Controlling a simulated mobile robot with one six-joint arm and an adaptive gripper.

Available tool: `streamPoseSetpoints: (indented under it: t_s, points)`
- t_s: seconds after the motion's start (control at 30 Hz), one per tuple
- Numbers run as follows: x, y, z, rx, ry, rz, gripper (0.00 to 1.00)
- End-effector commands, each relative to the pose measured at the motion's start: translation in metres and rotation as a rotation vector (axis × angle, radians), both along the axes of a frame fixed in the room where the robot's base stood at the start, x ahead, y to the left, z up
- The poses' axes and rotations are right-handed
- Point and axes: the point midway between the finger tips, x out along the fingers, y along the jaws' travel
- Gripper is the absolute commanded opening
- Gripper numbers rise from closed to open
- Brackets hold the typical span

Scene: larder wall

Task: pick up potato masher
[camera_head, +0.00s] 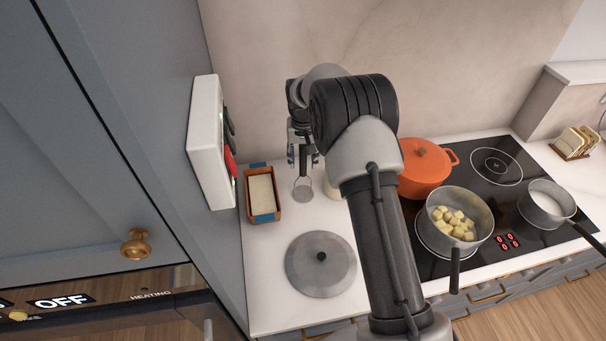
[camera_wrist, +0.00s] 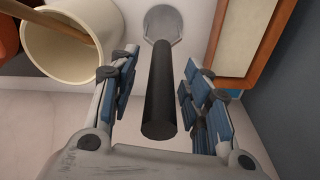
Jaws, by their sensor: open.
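The potato masher has a black handle and a grey metal head. In the wrist view the potato masher (camera_wrist: 160,95) has its handle between my gripper's two fingers, with a gap on each side, and its head beyond the fingertips. My gripper (camera_wrist: 158,70) is open around the handle. In the head view my gripper (camera_head: 303,155) is at the back of the counter, near the wall.
A loaf tin (camera_head: 277,180) is just left of the masher. A cream crock (camera_wrist: 62,45) with a wooden utensil stands on its other side. A grey lid (camera_head: 321,264) lies in front. An orange pot (camera_head: 424,168) and a pan of potato cubes (camera_head: 455,222) are at right.

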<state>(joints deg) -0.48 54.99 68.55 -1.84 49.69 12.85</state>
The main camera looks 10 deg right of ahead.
Motion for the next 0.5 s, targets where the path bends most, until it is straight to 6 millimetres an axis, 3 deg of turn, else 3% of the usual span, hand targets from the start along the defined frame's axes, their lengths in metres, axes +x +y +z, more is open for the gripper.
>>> streamPoseSetpoints:
  t_s: [0.1,0.3,0.5]
  points:
    - [0.0013,-0.0004,-0.0137,0.0,0.001,0.0,0.44]
    - [0.0018,-0.0003,-0.014,0.0,-0.001,0.0,0.44]
    - [0.0017,-0.0003,-0.014,0.0,0.0,0.0,0.31]
